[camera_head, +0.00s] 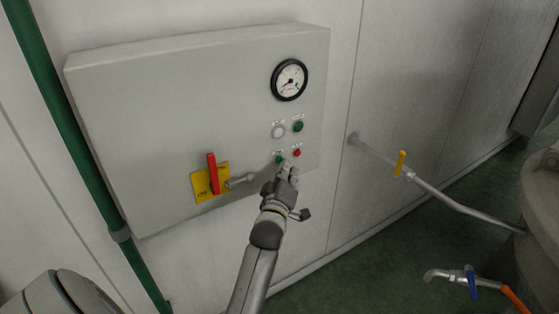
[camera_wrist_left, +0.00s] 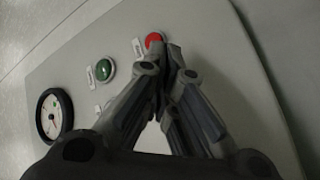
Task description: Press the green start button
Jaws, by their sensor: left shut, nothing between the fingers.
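A grey control box (camera_head: 150,110) on the wall carries two green round controls, one at upper right (camera_head: 298,126) and one at lower left (camera_head: 280,159). Their labels are too small to read, so I cannot tell which is the start button. My left gripper (camera_head: 290,170) is shut and empty, with its fingertips just below the lower green control and the red button (camera_head: 297,153). In the left wrist view, the shut fingertips (camera_wrist_left: 174,52) are beside the red button (camera_wrist_left: 154,40). The upper green control (camera_wrist_left: 106,69) is clear there; the lower one is hidden behind the fingers. Contact cannot be told.
A round gauge (camera_head: 289,79) and a white control (camera_head: 278,131) are on the same box. A red lever on a yellow plate (camera_head: 200,186) sits left of the gripper. A pipe with a yellow valve handle (camera_head: 401,163) is at right.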

